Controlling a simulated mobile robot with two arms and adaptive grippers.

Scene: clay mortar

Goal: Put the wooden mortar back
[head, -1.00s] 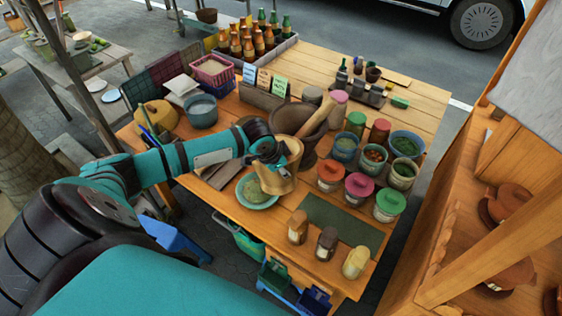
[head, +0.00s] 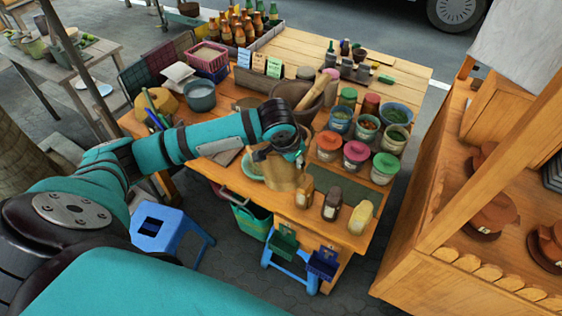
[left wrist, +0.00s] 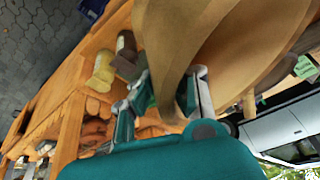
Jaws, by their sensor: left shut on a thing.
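The wooden mortar (head: 284,176), a pale tan wooden cup, is held by my left gripper (head: 294,152) near the front edge of the table. In the left wrist view my left gripper (left wrist: 170,97) is shut on the mortar's wall (left wrist: 172,40), one finger on each side. The mortar hides part of a pale green bowl (head: 250,166) behind it. Whether the mortar's base touches the table cannot be told. My right gripper is not in view. A larger brown mortar (head: 318,111) with a wooden pestle (head: 313,90) stands farther back.
Several lidded jars and bowls stand right of the large mortar, such as the pink-lidded jar (head: 355,153). Several small jars, including a yellow one (head: 360,217), line the front edge. A dark green mat (head: 340,186) lies behind them. A blue stool (head: 165,228) stands on the ground.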

